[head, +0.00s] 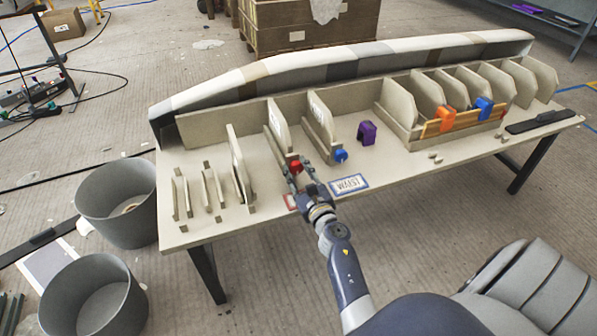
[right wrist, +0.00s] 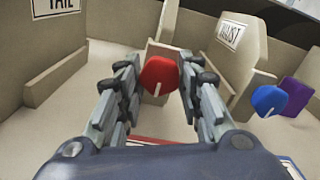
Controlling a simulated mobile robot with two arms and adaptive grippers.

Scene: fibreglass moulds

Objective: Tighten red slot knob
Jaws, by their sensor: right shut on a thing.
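The red knob (head: 296,167) sits at the front end of a slot that holds an upright beige panel on the table. In the right wrist view the red knob (right wrist: 158,75) shows a short pale line on its face, pointing down and slightly left. My right gripper (head: 298,173) reaches it from the front. In the right wrist view the fingers of my right gripper (right wrist: 157,68) stand on both sides of the knob and are shut on it. My left gripper is not in view.
A blue knob (head: 341,156) and a purple clamp (head: 367,132) are to the right. A panel marked TAIL (head: 238,165) stands left of the red knob. A WAIST label (head: 349,184) lies on the table beside my right gripper. Grey bins (head: 117,205) stand on the floor at left.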

